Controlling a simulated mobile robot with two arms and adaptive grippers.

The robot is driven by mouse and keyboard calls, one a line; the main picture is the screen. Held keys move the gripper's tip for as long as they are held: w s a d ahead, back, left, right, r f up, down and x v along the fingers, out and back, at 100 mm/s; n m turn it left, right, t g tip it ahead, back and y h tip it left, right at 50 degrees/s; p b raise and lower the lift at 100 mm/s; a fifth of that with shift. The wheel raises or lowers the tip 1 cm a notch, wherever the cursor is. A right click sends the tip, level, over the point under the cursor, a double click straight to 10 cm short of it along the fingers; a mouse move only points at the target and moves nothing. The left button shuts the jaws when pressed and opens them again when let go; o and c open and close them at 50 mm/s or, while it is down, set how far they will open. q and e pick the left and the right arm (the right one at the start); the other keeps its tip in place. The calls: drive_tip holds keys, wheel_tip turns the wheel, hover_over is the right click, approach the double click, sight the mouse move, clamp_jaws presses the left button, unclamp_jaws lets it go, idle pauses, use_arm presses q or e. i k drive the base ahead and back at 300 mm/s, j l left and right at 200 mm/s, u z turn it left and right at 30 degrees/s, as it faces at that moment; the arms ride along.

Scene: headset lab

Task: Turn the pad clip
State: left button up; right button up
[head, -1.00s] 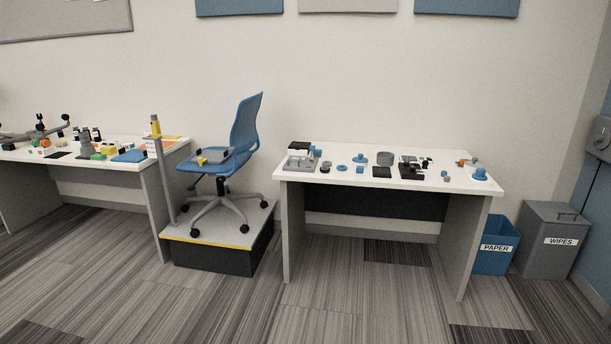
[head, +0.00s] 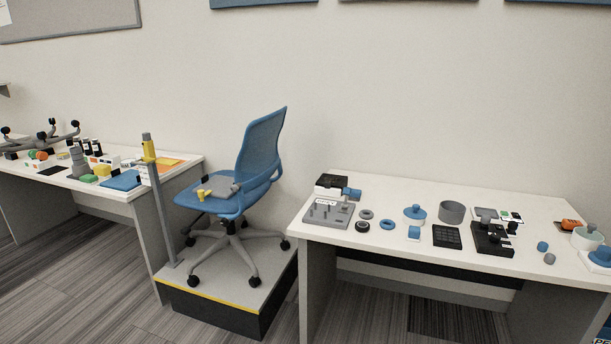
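I cannot tell for certain which part is the pad clip. A blue office chair (head: 259,153) stands on a low platform. A grey block (head: 217,187) shows at its seat, with a small yellow part (head: 201,195) at the block's left end. A grey post (head: 166,215) stands at the platform's left side and carries a yellow piece (head: 149,148) at its top. Neither of my grippers is in view.
The platform (head: 232,275) has a yellow front edge. A white table (head: 385,257) at right holds a grey fixture (head: 328,212), rings and blue-capped parts. Another white table (head: 115,190) at left holds coloured parts. Striped carpet in front is clear.

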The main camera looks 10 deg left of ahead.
sight(201, 193)
drive_tip(key=i+j+u, duration=0.1)
drive_tip(key=i, duration=0.35)
drive_tip(key=i+j+u, duration=0.15)
drive_tip(key=i, duration=0.35)
drive_tip(key=i+j+u, duration=0.1)
drive_tip(key=i, duration=0.4)
drive_tip(key=j, duration=0.1)
